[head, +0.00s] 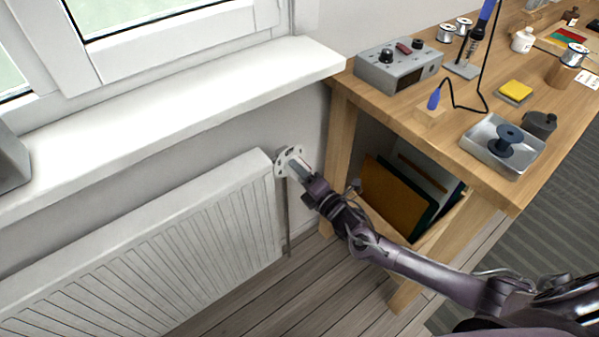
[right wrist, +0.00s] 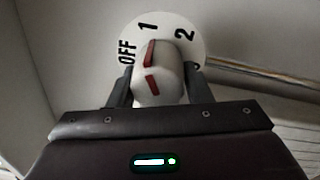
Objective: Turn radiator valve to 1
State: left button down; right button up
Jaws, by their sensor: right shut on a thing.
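The radiator valve's round white dial plate (head: 284,160) is at the radiator's top right corner. In the right wrist view the dial plate (right wrist: 183,25) carries the marks OFF, 1 and 2. The white valve knob (right wrist: 150,97) has two red marks in line. The upper red mark lies just below the 1 and points at about it. My right gripper (head: 299,171) is shut on the knob, with one dark finger on each side of it in the right wrist view (right wrist: 159,85). My left gripper is not in view.
The white radiator (head: 150,235) runs along the wall under the window sill (head: 170,110). A wooden workbench (head: 455,130) stands close on the right, with a grey control box (head: 398,70) and a metal tray (head: 478,150). Boards (head: 395,190) lean under it.

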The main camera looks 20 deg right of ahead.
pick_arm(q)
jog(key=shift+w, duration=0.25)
pick_arm(e)
jog(key=shift+f, duration=0.1)
jog(key=o, duration=1)
jog(key=shift+s+d, duration=0.1)
jog(key=shift+s, duration=0.2)
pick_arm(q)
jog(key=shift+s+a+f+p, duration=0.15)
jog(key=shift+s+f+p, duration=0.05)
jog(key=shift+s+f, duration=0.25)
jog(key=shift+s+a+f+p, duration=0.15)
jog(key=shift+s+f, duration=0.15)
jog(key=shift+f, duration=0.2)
pick_arm(e)
jog(key=v, duration=0.7)
jog(key=shift+s+d, duration=0.1)
